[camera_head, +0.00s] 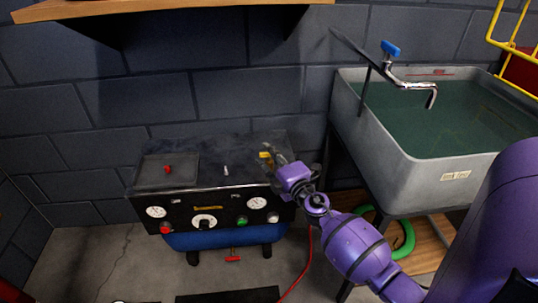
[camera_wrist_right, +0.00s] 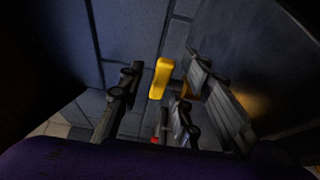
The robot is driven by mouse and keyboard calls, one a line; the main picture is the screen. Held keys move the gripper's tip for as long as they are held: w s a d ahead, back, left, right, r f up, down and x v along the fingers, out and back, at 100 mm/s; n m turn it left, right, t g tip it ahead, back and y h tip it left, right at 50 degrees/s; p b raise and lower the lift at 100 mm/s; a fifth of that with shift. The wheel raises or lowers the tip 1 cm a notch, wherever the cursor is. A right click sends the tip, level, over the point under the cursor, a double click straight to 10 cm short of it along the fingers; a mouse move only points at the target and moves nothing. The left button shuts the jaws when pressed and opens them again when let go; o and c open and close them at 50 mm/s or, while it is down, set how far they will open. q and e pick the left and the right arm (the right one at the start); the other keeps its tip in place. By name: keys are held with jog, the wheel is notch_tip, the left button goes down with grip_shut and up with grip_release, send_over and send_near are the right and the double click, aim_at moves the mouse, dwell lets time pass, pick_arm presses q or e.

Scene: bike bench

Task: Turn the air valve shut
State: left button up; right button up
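The air valve's yellow handle (camera_head: 266,156) shows at the top back right of the black compressor bench unit (camera_head: 215,170). My right gripper (camera_head: 272,154) is right at it, reaching in from the right and partly covering the valve. In the right wrist view, the yellow handle (camera_wrist_right: 160,78) stands between the two spread fingers of the right gripper (camera_wrist_right: 163,98). Gaps show on both sides of it, a smaller one on the right. The gripper is open and holds nothing. The valve's body is mostly hidden by the fingers. My left gripper is not in view.
The unit's front has gauges (camera_head: 156,212), a red knob (camera_head: 166,228) and a green knob (camera_head: 242,221), with a blue tank (camera_head: 225,237) below. A water-filled sink (camera_head: 408,172) with a tap stands at the right. A wooden shelf (camera_head: 170,8) hangs above. A red hose (camera_head: 304,262) crosses the floor.

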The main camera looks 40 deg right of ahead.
jog(key=shift+w+d, duration=0.1)
jog(key=shift+w, duration=0.2)
grip_shut()
